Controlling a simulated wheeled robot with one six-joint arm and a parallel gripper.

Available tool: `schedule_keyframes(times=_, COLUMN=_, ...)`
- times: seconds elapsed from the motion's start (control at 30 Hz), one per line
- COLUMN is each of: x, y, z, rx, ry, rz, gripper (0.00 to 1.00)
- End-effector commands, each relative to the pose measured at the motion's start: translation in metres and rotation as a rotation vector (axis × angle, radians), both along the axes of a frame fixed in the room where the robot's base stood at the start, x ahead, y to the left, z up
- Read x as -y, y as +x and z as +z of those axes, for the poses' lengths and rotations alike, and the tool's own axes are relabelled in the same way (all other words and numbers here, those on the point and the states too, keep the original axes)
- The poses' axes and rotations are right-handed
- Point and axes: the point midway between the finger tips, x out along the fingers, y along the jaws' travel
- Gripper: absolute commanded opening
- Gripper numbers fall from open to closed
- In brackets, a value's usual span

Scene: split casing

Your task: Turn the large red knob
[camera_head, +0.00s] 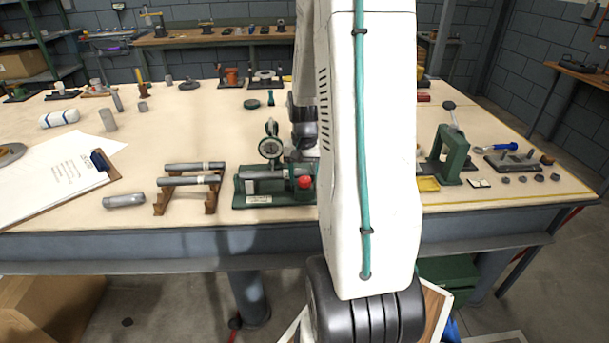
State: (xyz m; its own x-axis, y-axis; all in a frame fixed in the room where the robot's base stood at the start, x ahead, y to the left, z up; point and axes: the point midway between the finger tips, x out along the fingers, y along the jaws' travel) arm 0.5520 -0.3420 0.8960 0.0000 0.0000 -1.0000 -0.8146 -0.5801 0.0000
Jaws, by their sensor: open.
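A round red knob (305,182) sits at the right end of a green bench fixture (253,188) near the table's front edge. The fixture carries a grey cylinder and a round dial gauge (271,147) on a stand. My gripper (301,157) is partly in view above and behind the knob, open. My white arm link hides its right side and whatever lies behind it. I cannot tell whether the fingers touch anything.
Grey cylinders rest on a brown rack (187,190) left of the fixture. A loose cylinder (124,200) and a clipboard (62,184) lie further left. A green press (446,155) stands right of my arm. Table room is free behind the rack.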

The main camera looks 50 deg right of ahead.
Motion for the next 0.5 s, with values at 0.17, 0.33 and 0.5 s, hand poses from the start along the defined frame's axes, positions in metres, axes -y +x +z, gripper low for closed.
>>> schedule_keyframes(times=0.17, x=0.0001, y=-0.0001, z=0.0002, rx=0.0, ry=0.0, rz=0.0, gripper=0.25)
schedule_keyframes(times=0.33, x=0.0001, y=-0.0001, z=0.0003, rx=0.0, ry=0.0, rz=-0.001, gripper=0.1)
schedule_keyframes(times=0.5, x=0.0001, y=-0.0001, z=0.0005, rx=0.0, ry=0.0, rz=-0.019, gripper=0.1)
